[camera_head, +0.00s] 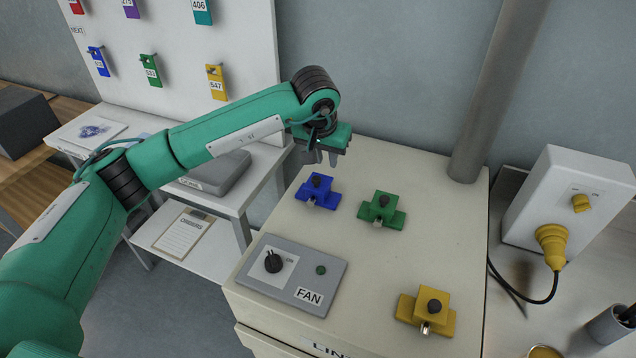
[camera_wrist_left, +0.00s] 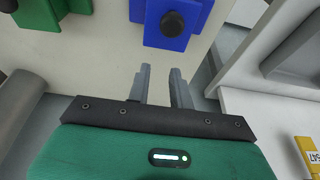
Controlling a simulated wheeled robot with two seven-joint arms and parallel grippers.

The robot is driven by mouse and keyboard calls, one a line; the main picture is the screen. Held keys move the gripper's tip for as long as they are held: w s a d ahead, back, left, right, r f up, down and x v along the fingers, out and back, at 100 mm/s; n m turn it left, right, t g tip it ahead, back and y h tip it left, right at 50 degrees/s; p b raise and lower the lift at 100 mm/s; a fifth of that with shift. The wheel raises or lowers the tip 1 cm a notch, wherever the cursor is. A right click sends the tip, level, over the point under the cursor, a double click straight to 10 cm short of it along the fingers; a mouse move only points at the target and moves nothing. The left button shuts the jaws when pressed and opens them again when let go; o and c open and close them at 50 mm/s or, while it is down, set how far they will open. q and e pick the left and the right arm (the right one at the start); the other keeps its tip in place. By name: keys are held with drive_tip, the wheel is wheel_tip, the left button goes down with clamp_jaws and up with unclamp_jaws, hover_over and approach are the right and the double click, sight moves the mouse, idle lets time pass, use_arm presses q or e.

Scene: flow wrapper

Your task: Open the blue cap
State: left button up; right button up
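The blue cap (camera_head: 317,193) sits on the cream cabinet top near its back left, a blue block with a black round knob and a small metal piece at its front. In the left wrist view the blue cap (camera_wrist_left: 152,33) is at the top, beyond the fingertips, with its upper part cut off. My left gripper (camera_head: 326,158) hangs above and behind the blue cap, apart from it. In the left wrist view its two fingers (camera_wrist_left: 160,72) stand apart with nothing between them. My right gripper is in neither view.
A green cap (camera_head: 381,209) sits right of the blue one, and a yellow cap (camera_head: 427,310) is at the front right. A grey FAN switch box (camera_head: 292,275) is at the front left. The cabinet's middle (camera_head: 365,260) is clear.

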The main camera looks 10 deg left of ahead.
use_arm(q)
drive_tip(key=shift+w+d+f+b, duration=0.1)
drive_tip(key=shift+w+f+b, duration=0.15)
drive_tip(key=shift+w+b, duration=0.2)
drive_tip(key=shift+w+d+f+b, duration=0.1)
drive_tip(key=shift+w+f+b, duration=0.1)
drive_tip(key=shift+w+b, duration=0.25)
drive_tip(key=shift+w+f+b, duration=0.3)
drive_tip(key=shift+b, duration=0.2)
drive_tip(key=shift+a+f, duration=0.15)
drive_tip(key=shift+a, duration=0.2)
